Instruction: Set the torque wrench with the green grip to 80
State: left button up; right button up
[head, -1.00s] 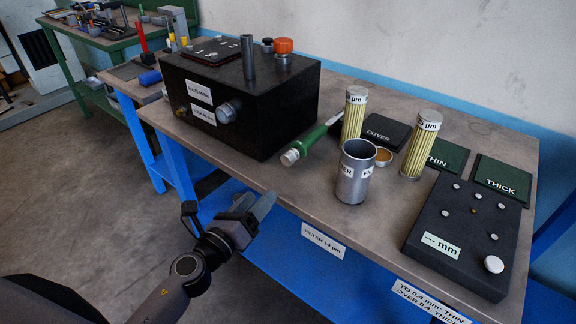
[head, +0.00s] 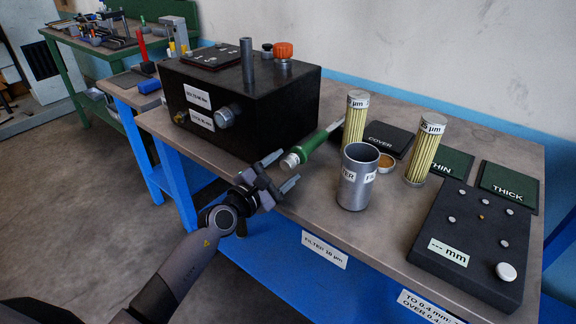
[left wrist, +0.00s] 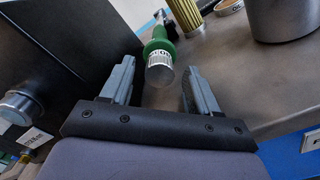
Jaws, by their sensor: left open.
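The torque wrench with the green grip (head: 312,147) lies on the table between the black box and the grey metal cup. Its pale scale end points toward the table's front. My left gripper (head: 287,172) is open just in front of that end, apart from it. In the left wrist view the wrench (left wrist: 159,58) shows end-on, beyond and between the two open fingers (left wrist: 155,82). The marks on its scale are too small to read. My right gripper is not in view.
The black box (head: 235,125) with a grey knob stands left of the wrench. The metal cup (head: 356,190) stands close on its right, with filter cartridges (head: 426,150) behind. A dark gauge block (head: 470,245) lies at the right. Bare table lies in front of the cup.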

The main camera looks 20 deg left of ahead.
pick_arm(q)
jog(key=shift+x, duration=0.9)
jog(key=shift+w+d, duration=0.15)
jog(key=shift+w, duration=0.15)
jog(key=c, duration=1)
jog(key=shift+n, duration=0.3)
jog(key=shift+c, duration=0.2)
